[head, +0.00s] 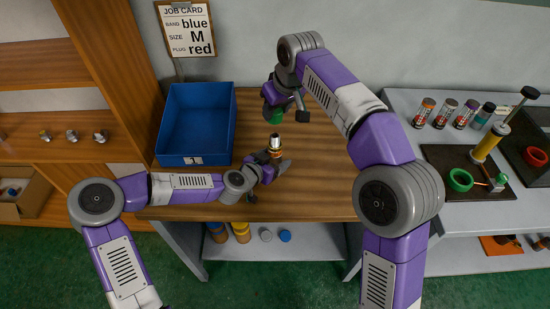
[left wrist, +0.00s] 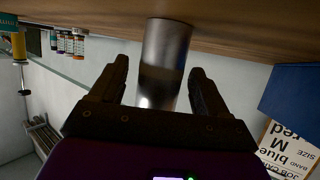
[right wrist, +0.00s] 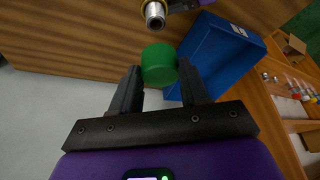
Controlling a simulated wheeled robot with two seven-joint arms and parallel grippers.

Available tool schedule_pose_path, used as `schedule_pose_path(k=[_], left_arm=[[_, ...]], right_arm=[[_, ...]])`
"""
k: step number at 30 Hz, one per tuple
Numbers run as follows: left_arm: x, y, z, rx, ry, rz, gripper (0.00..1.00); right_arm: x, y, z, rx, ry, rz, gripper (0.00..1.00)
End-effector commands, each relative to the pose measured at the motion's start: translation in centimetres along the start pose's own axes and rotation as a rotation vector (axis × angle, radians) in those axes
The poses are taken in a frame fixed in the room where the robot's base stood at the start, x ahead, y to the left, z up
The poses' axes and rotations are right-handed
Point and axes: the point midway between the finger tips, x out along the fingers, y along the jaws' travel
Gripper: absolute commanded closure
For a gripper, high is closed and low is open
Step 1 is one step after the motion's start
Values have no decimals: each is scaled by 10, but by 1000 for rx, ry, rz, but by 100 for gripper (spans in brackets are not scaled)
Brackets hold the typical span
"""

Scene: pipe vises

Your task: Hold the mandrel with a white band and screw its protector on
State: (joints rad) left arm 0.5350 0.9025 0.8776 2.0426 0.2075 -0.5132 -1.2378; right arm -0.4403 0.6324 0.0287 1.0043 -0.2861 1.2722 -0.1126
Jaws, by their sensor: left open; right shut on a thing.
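The mandrel (head: 274,142) is a short metallic cylinder, upright over the brown table. A white band cannot be made out; in the left wrist view the mandrel (left wrist: 166,55) is grey with a dark section. My left gripper (head: 281,160) is open, with its fingers on either side of the mandrel in the left wrist view (left wrist: 163,75); no contact is visible. My right gripper (head: 272,107) is shut on a green protector (right wrist: 159,65), which also shows in the head view (head: 273,117). The protector is apart from the mandrel, whose metal end (right wrist: 154,14) shows in the right wrist view.
A blue bin (head: 196,125) stands at the table's left. The job card (head: 187,28) reads band blue, size M, plug red. At the right, a grey bench holds several banded cylinders (head: 445,113), a dark tray (head: 468,190) and a green ring (head: 460,180). The table front is clear.

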Motion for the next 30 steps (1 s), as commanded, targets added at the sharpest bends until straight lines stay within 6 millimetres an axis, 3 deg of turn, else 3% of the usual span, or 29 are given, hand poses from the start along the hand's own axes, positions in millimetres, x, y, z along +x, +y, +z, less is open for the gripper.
schedule_pose_path(k=[10,25,30], left_arm=[[3,0,0,0,-1,1,24],[3,0,0,0,0,1,99],[3,0,0,0,0,1,100]], right_arm=[[0,0,0,0,0,0,84],[0,0,0,0,0,0,84],[6,0,3,0,-2,0,84]])
